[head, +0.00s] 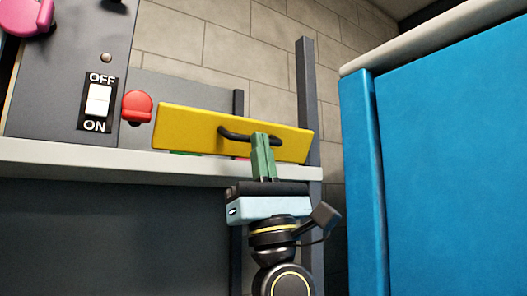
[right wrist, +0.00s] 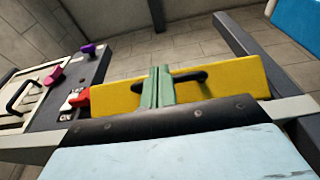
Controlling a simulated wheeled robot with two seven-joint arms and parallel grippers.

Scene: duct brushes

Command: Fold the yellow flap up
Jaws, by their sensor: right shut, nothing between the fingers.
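The yellow flap (head: 185,128) is a flat rectangular panel with a black bar handle (head: 232,134) on its face. In the head view it stands tilted above the light ledge, its right end lower than its left. My right gripper (head: 263,140) has its green fingers shut together, in front of the flap at the handle. In the right wrist view the flap (right wrist: 225,82) lies across the middle, and the closed fingers (right wrist: 157,80) overlap the left part of the handle (right wrist: 190,77). I cannot tell whether they touch it. My left gripper is not in view.
A grey panel with an OFF/ON switch (head: 98,100), a red knob (head: 137,106) and a pink knob (head: 28,18) stands left of the flap. A grey post (head: 307,90) stands just right of it. A large blue cabinet (head: 450,150) fills the right side.

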